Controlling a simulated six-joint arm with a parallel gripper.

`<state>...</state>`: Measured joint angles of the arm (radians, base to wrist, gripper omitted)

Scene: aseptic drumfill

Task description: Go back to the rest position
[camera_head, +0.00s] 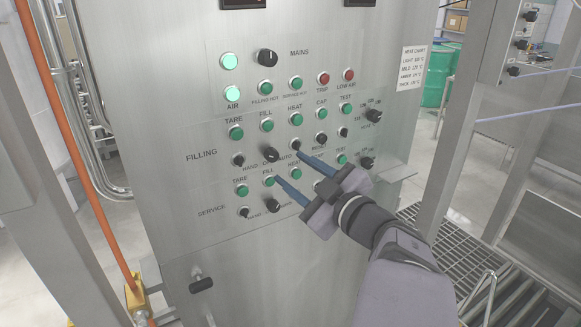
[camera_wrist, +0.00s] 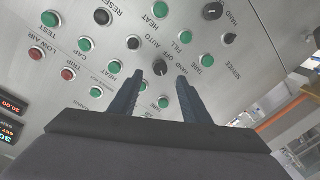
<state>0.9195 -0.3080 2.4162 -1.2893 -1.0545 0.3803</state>
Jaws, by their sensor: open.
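My gripper (camera_head: 287,165) is in front of the steel control panel (camera_head: 180,110), its two blue-grey fingers spread apart with nothing between them. In the head view the fingertips overlap the area between the FILLING and SERVICE rows. A black selector knob (camera_head: 270,154) shows just left of the fingertips. In the wrist view the open fingers (camera_wrist: 160,77) point at the panel, and the black HAND OFF AUTO knob (camera_wrist: 160,68) appears between their tips. I cannot tell whether the fingertips touch the panel. The fingers and wrist hide some SERVICE row controls.
Green buttons, black knobs and two red lamps (camera_head: 323,79) (camera_head: 349,75) cover the panel. A black handle (camera_head: 201,285) juts out lower left. A steel post (camera_head: 455,130) and floor grating (camera_head: 450,240) lie right of the panel. An orange pipe (camera_head: 75,140) runs at the left.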

